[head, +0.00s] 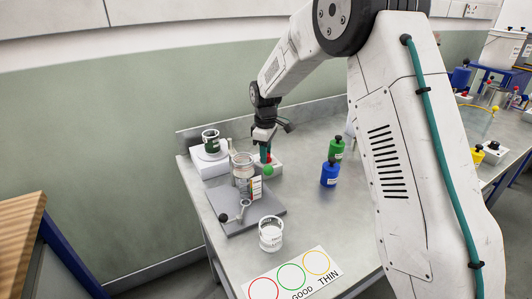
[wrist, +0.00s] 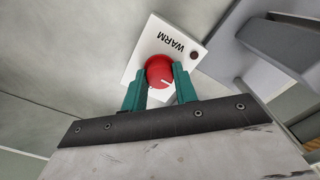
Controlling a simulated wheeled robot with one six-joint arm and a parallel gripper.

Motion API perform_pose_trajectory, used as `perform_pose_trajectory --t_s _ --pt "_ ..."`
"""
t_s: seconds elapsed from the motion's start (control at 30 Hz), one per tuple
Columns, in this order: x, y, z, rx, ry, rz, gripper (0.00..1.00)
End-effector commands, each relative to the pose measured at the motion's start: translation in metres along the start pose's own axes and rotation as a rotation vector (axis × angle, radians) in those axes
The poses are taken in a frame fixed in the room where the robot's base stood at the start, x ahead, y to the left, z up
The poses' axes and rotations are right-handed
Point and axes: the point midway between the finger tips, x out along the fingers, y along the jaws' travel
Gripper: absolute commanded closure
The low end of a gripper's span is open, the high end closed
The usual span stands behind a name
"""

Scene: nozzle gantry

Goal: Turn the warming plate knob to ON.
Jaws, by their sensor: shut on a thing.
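The warming plate knob is a round red knob (wrist: 159,71) with a white mark, on a white panel (wrist: 143,62) lettered WARM in the wrist view. My gripper (wrist: 162,84) has its two green fingers on either side of the knob and is shut on it. A small dark round lamp (wrist: 194,55) sits beside the lettering and looks unlit. No ON or OFF lettering is readable. In the head view my gripper (head: 265,156) points down at the white box (head: 276,165) on the metal bench. The knob is mostly hidden there by my fingers.
A glass jar (head: 243,166) stands on a grey base close left of my gripper, with a white device (head: 209,160) behind it. Green (head: 336,149) and blue (head: 329,173) bottles stand to the right. A beaker (head: 271,235) and a card with coloured circles (head: 290,277) are in front.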

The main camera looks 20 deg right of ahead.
Motion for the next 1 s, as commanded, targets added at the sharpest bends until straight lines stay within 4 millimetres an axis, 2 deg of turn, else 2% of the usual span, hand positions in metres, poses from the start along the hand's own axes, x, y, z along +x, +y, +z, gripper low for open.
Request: perform_pose_trajectory --t_s 0.27,1.0 --pt "-0.0008 0.0007 0.0001 0.159 0.001 0.002 0.94" --pt "-0.0012 0.0009 0.0 0.855 0.002 0.002 0.94"
